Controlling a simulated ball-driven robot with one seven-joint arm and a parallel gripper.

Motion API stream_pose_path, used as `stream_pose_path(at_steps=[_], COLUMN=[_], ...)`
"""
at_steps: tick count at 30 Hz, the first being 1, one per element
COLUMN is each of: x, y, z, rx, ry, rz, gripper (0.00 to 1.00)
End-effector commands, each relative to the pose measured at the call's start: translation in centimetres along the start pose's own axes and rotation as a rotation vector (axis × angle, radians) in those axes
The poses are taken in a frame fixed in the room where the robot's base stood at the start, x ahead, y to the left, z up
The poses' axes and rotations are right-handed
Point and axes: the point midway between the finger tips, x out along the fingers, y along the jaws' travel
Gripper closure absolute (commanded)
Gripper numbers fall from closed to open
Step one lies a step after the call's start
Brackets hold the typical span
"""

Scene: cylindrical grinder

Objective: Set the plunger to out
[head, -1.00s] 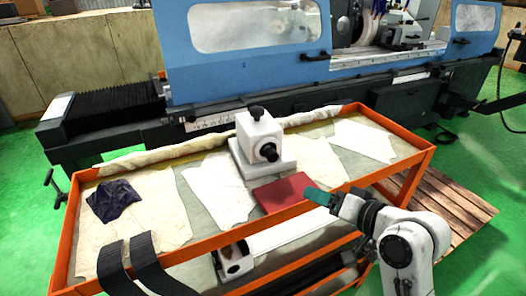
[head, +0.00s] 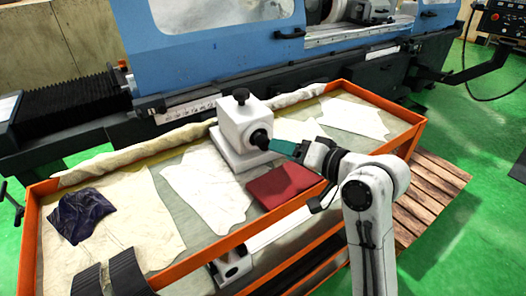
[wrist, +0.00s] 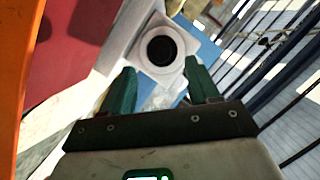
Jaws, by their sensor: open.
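The white block-shaped fixture (head: 237,125) stands on a white base on the orange cart. A round black knob, likely the plunger (head: 260,139), sticks out of its side facing my gripper. In the wrist view this black knob (wrist: 161,49) sits inside a white ring, just beyond the fingertips. My gripper (head: 273,146) has teal fingers pointing at the knob, close to it. In the wrist view my gripper (wrist: 160,72) is open, with the knob roughly centred ahead of the gap between its fingers. Whether a finger touches the knob I cannot tell.
A second black knob (head: 241,95) is on top of the fixture. A red box or cloth (head: 284,185) lies below my gripper. White cloths (head: 207,190), a dark blue cloth (head: 85,215) and the orange cart rim (head: 200,253) are around. The blue grinder (head: 210,60) stands behind.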

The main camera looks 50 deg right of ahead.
Motion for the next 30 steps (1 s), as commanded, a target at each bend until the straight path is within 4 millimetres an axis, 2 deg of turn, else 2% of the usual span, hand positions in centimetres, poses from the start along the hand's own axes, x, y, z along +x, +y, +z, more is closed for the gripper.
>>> stream_pose_path(at_steps=[15, 22, 30], x=[2.9, 6.4, 8.0], y=[0.3, -0.1, 0.0], z=[0.4, 0.0, 0.0], rx=[-0.003, 0.000, 0.000], ry=[0.001, -0.003, -0.001], rz=[-0.002, 0.000, 0.000], gripper=[0.40, 0.40, 0.40])
